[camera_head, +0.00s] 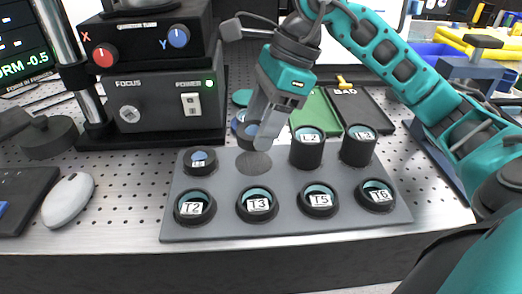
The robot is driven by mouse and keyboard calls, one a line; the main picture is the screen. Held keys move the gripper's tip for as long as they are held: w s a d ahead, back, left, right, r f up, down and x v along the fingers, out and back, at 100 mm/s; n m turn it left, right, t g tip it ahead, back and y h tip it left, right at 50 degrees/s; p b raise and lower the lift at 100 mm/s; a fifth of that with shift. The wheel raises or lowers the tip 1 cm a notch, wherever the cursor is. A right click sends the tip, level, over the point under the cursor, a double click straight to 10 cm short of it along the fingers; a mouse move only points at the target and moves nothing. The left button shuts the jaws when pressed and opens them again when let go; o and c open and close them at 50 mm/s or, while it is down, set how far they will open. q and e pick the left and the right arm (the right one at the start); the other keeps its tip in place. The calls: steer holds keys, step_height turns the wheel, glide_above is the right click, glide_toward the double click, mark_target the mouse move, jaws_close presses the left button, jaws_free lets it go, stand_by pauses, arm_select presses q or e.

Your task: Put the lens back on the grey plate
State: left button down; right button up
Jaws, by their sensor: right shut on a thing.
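My right gripper (262,125) reaches down from the upper right and is shut on a dark round lens (247,130), which is partly hidden by the fingers. The lens is above the back edge of the grey plate (228,222). A bare dark round spot (254,163) shows on the plate just below it. Several black-rimmed lenses with labels stand on the plate, among them T2 (195,207), T3 (257,205), T5 (318,200) and T6 (376,195). Two taller black cylinders (307,150) (358,146) stand at the back right. My left gripper is not in view.
A black control box (160,103) with knobs and a power switch stands behind the plate at left. A green tray (318,112) and a black tray marked BAD (365,102) lie behind the plate. A grey mouse (68,200) lies at left.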

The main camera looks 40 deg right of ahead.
mark_target(261, 161)
steer(key=shift+f, duration=0.75)
step_height(261, 161, down, 2)
steer(key=shift+f+b, duration=0.25)
steer(key=shift+b, duration=0.25)
steer(key=shift+f, duration=0.35)
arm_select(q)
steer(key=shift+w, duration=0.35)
arm_select(e)
steer(key=shift+f, duration=0.1)
steer(key=o, duration=1.2)
steer(key=shift+c, duration=0.2)
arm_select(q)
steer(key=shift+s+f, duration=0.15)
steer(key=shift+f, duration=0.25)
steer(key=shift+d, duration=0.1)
